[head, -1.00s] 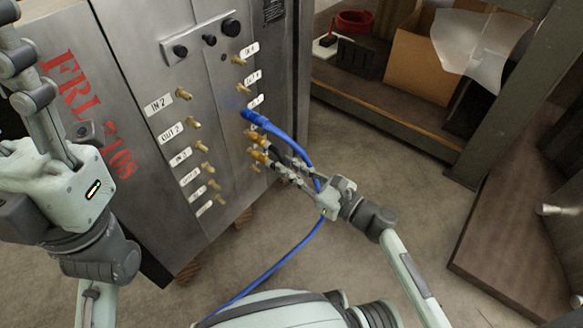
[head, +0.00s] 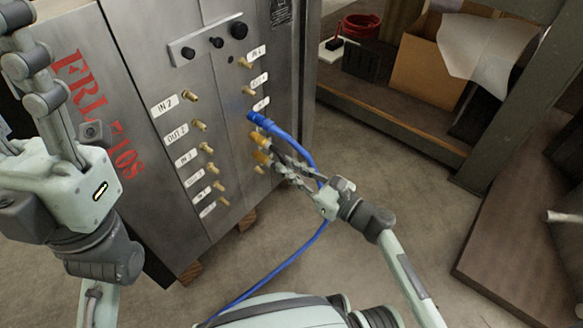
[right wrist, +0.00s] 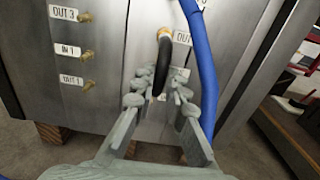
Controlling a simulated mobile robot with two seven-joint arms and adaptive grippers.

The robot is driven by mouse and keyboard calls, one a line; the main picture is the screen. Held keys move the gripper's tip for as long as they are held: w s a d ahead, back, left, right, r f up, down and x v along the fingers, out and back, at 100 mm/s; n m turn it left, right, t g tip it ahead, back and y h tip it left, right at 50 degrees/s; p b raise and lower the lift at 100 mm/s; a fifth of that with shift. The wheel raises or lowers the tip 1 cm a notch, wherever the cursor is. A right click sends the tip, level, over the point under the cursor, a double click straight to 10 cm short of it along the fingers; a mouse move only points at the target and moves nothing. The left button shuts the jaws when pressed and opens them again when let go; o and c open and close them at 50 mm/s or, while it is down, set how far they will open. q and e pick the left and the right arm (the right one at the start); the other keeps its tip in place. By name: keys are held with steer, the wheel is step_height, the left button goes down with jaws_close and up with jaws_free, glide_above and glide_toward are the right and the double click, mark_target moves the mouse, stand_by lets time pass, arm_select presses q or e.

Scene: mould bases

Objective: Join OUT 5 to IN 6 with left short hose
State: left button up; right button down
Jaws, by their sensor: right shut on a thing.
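A short black hose (right wrist: 160,68) with gold end fittings is at the right column of ports on the steel cabinet. In the head view, an upper gold fitting (head: 258,138) and a lower gold fitting (head: 262,158) lie at neighbouring ports below the blue hose. I cannot tell whether both are fully seated. My right gripper (head: 284,171) is shut on the black hose near the lower fitting; its fingers also show in the right wrist view (right wrist: 160,98). The label beside the hose reads OUT, its number unclear. My left gripper (head: 40,100) is raised at the left, jaw state unclear.
A blue hose (head: 290,140) runs from a port above the gold fittings down past my right gripper. Brass ports with labels form a left column (head: 200,125) on the cabinet (head: 150,60). A shelf with a cardboard box (head: 430,72) stands at the right. Floor between is open.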

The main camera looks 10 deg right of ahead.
steer(key=c, duration=1.1)
jaws_free()
steer(key=shift+o, duration=0.2)
steer(key=v, duration=0.6)
steer(key=shift+s+d+p, duration=0.25)
steer(key=shift+s+p, duration=0.05)
steer(key=shift+s, duration=0.05)
steer(key=shift+s+d, duration=0.1)
